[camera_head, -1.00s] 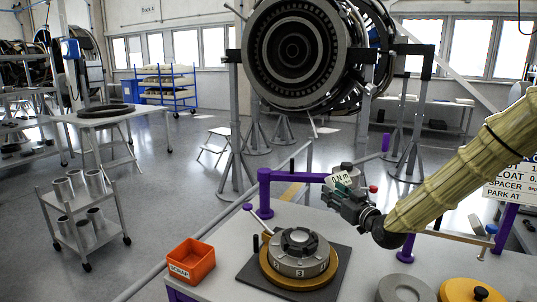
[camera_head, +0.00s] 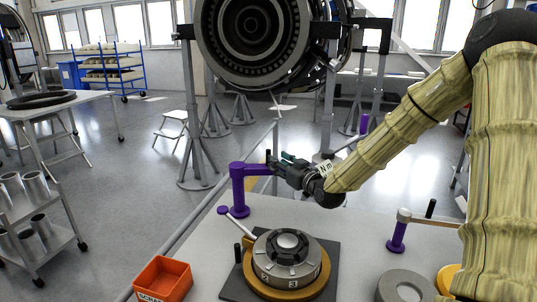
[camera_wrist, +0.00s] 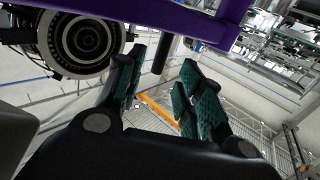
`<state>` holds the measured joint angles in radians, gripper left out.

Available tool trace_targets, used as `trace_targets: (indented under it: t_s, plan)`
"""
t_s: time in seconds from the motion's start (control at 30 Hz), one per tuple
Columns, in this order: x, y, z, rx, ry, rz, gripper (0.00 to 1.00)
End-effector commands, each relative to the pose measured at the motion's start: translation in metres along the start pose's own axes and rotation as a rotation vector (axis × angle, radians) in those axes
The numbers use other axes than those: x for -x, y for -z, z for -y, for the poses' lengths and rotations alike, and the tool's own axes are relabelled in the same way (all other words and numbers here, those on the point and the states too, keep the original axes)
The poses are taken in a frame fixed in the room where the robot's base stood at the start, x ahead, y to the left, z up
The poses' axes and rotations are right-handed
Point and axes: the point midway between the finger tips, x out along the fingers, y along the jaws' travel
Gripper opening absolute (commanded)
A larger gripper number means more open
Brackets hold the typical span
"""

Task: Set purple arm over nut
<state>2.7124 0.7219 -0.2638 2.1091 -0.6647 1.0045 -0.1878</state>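The purple arm (camera_head: 252,169) reaches right from its purple post at the back of the bench, with a black upright handle (camera_head: 268,157) on it. My gripper (camera_head: 274,163) is at the handle; its body hides the arm's far end. In the wrist view the purple arm (camera_wrist: 190,20) crosses the top, and the dark handle (camera_wrist: 160,55) shows between my two green-padded fingers, which stand apart. Contact cannot be told. The nut, seemingly the grey round part with numbered sides (camera_head: 287,262), sits on a gold ring on a dark plate, in front of the arm and not under it.
An orange scrap bin (camera_head: 163,277) is at the front left of the bench. The engine (camera_head: 262,35) hangs behind. Bench between the plate and right post is clear.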

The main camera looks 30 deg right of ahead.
Motion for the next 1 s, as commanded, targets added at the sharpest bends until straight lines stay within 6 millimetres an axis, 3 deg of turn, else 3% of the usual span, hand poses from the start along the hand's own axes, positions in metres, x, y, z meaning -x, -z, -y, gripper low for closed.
trace_targets:
  t_s: [0.5,1.0]
  plan:
    - [-0.058,0.001,-0.002,0.001,-0.002,0.001,0.37]
    - [-0.071,0.000,-0.003,0.000,-0.004,-0.001,0.37]
